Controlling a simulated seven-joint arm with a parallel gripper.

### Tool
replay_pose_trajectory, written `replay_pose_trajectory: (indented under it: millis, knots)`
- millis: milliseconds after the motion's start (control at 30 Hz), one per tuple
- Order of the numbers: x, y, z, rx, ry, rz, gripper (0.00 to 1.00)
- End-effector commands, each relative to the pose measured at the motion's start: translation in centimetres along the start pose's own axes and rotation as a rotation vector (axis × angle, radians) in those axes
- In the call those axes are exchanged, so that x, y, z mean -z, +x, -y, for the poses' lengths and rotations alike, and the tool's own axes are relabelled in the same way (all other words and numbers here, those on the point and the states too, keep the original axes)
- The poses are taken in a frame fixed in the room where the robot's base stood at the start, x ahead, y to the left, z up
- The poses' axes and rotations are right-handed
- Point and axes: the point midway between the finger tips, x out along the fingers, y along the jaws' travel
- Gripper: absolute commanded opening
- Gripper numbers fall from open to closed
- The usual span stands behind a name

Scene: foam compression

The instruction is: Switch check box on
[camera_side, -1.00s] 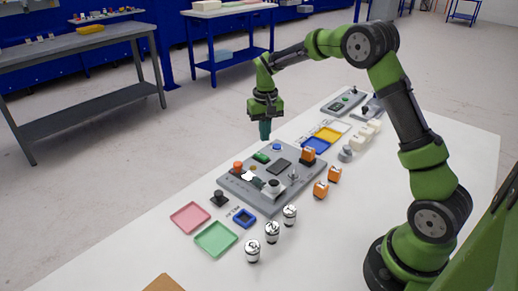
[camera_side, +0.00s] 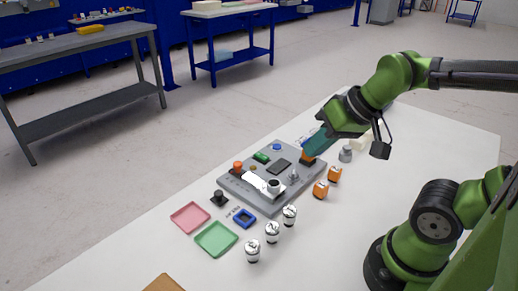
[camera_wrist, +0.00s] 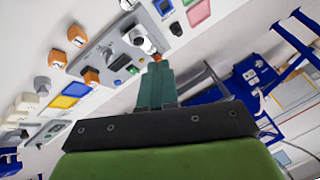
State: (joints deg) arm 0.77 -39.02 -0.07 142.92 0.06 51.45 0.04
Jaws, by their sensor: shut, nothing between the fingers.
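The check box is a grey panel (camera_side: 245,184) on the white table, also in the wrist view (camera_wrist: 105,48). It carries an orange-red button (camera_side: 238,166), a green button (camera_side: 262,157), a blue button (camera_side: 277,147), a dark screen (camera_side: 279,166), a round knob (camera_side: 274,187) and a small lever (camera_side: 293,176). My gripper (camera_side: 306,155) is shut and empty, tilted down-left, its tips overlapping an orange block at the panel's right corner; contact cannot be told. In the wrist view, the teal fingers (camera_wrist: 158,66) point toward the orange-red button (camera_wrist: 157,57).
Orange blocks (camera_side: 321,189) and several silver cylinders (camera_side: 272,232) stand in front of the panel. Pink (camera_side: 190,217) and green (camera_side: 215,239) trays lie to its left. Yellow and blue trays (camera_wrist: 62,101) show in the wrist view.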

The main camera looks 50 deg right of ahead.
Motion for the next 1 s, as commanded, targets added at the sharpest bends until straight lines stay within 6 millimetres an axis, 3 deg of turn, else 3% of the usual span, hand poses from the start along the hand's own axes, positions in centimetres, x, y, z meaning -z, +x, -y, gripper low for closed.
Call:
replay_pose_trajectory:
  millis: [133, 433, 633, 833, 1000]
  knots:
    - [0.0, -1.3, 0.6, 0.028, -0.020, -0.048, 0.00]
    - [0.0, -1.4, 0.6, 0.030, -0.023, -0.051, 0.00]
    - [0.2, 0.1, -0.1, -0.005, 0.003, 0.003, 0.00]
    - [3.9, 2.2, -0.3, -0.075, -0.009, 0.084, 0.00]
    - [8.1, 4.6, -0.6, -0.124, -0.170, 0.174, 0.00]
